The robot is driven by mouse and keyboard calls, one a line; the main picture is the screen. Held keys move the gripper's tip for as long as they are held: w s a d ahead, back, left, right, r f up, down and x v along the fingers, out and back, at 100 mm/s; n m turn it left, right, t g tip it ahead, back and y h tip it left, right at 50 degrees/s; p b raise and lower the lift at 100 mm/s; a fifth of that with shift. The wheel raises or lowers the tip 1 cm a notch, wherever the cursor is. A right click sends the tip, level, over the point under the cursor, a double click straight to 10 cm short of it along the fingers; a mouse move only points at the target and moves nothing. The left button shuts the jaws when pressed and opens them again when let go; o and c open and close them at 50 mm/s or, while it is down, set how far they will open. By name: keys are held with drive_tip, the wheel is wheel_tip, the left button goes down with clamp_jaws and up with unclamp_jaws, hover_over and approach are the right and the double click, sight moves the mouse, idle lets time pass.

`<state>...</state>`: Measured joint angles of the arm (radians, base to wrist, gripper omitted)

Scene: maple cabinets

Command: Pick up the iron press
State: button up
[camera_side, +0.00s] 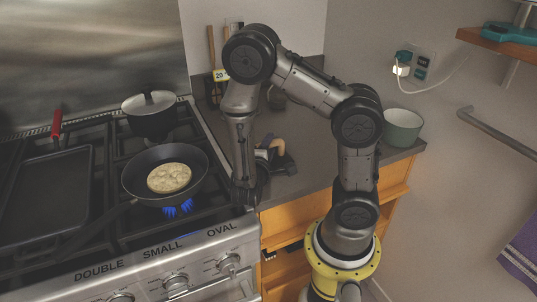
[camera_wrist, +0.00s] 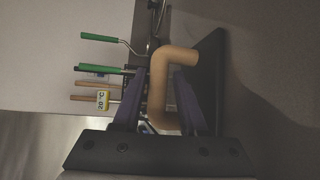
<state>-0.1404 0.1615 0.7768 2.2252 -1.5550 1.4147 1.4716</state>
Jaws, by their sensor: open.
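The iron press has a dark flat plate and a tan wooden handle (camera_side: 277,146). It sits on the grey counter just right of the stove. In the wrist view the bent handle (camera_wrist: 160,60) appears between the fingers, and the dark plate (camera_wrist: 210,65) is to the right. My gripper (camera_wrist: 157,80) is open, with its two purplish fingers on either side of the handle in the picture. I cannot tell whether they touch it. In the side view my gripper (camera_side: 257,166) is low beside the press, and my arm hides part of the area.
On the stove (camera_side: 115,205) at left, a frying pan (camera_side: 130,178) holding a flatbread (camera_side: 169,177) is over a blue flame. A pale green bowl (camera_side: 403,128) stands at the counter's right. Utensils (camera_wrist: 98,37) stand behind the press.

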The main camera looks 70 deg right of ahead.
drive_tip(key=shift+x, duration=1.9)
drive_tip(key=shift+r, duration=0.1)
drive_tip(key=shift+c, duration=0.4)
clamp_jaws()
